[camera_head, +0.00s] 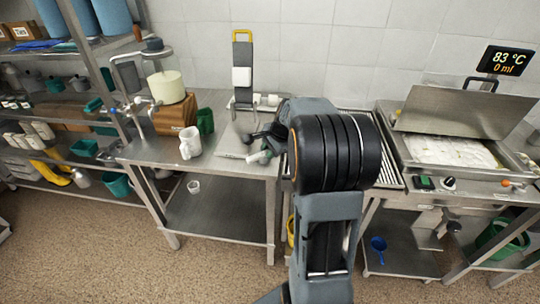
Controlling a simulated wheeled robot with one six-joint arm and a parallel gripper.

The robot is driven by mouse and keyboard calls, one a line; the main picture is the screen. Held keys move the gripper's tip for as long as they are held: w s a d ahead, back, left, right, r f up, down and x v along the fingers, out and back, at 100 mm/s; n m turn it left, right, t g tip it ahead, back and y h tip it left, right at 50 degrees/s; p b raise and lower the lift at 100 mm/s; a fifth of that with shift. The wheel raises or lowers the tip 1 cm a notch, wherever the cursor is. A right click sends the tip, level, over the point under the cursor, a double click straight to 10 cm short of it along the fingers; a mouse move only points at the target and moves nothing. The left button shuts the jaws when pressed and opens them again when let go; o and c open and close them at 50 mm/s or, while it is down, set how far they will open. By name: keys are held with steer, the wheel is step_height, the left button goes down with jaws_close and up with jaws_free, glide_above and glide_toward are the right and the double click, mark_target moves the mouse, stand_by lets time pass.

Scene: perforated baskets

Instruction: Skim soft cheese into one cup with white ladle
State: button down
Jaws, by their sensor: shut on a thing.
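My gripper (258,137) is small and partly hidden by my own arm, low over the steel table left of centre. It is shut on a small pale thing (262,156) just below the fingers; I cannot tell whether this is the white ladle. A white mug-like cup (190,143) with a handle stands upright on the table to the left, apart from my gripper. Soft white cheese (450,152) fills an open steel vat (405,158) at the right, under a raised lid. The cup's inside is too small to judge.
A wooden block (174,114) carrying a cream cylinder (166,86) stands behind the cup. A grey stand (242,75) with a yellow top rises at the back. A small cup (194,187) sits on the lower shelf.

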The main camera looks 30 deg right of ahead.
steer(key=shift+s+d+f+t+b, duration=0.15)
steer(key=shift+t+b, duration=1)
steer(key=shift+b, duration=2.4)
steer(key=shift+s+f+t+b, duration=0.2)
steer(key=shift+t+b, duration=0.95)
steer(key=shift+b, duration=2.35)
steer(key=shift+s+r+t+b, duration=0.25)
steer(key=shift+t+b, duration=0.55)
steer(key=shift+b, duration=1.5)
steer(key=shift+w, duration=0.1)
